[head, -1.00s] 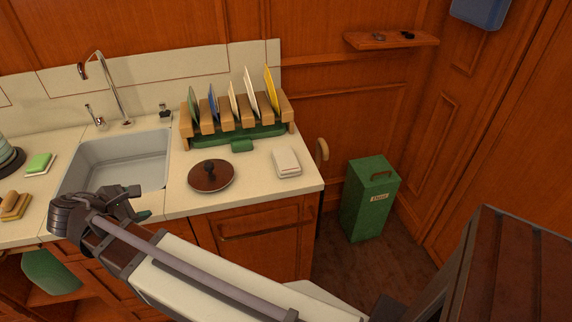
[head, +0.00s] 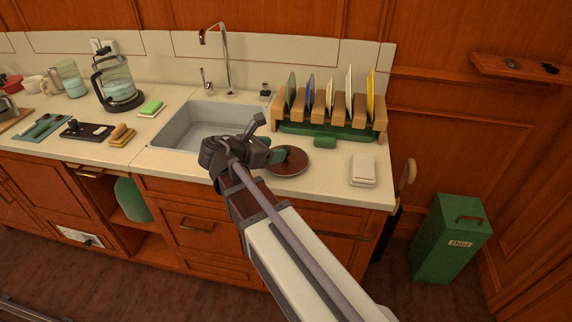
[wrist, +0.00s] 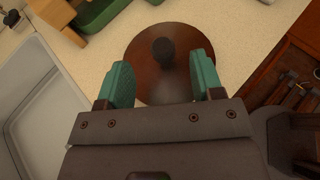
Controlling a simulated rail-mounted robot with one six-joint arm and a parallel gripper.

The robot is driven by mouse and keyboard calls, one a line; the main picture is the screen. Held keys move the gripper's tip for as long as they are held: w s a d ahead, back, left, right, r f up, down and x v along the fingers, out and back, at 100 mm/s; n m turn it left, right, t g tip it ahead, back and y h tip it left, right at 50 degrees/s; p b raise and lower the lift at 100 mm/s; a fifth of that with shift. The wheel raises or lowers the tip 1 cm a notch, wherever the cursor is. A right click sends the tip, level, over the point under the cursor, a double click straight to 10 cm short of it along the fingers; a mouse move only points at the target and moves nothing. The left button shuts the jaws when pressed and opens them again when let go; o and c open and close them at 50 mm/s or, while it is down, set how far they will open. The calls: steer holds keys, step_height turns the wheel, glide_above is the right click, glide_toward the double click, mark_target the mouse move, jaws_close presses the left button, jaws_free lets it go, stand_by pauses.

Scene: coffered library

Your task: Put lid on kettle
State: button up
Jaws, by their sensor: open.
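The brown round lid (head: 294,164) with a black knob lies flat on the counter right of the sink. It also shows in the wrist view (wrist: 143,42), its knob (wrist: 163,51) upright. My gripper (head: 274,152) is open and empty beside and above the lid, hiding its left part in the head view. In the wrist view my gripper (wrist: 163,76) has its teal fingers spread to either side of the knob's line, with the knob a little beyond them. The glass kettle (head: 117,87), with black handle and dark base, stands at the back left of the counter, holding water.
The sink (head: 185,128) with its tap lies between kettle and lid. A wooden plate rack (head: 282,116) stands behind the lid, and a white block (head: 363,170) lies right. A green sponge (head: 150,109) and a brush (head: 122,133) are near the kettle.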

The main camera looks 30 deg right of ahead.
steer(key=b+x, duration=0.2)
steer(key=x, duration=0.3)
steer(key=shift+s+f, duration=0.15)
steer(key=shift+d, duration=0.15)
steer(key=c, duration=1)
step_height(320, 180, up, 11)
steer(key=p, duration=1)
steer(key=shift+f, duration=0.15)
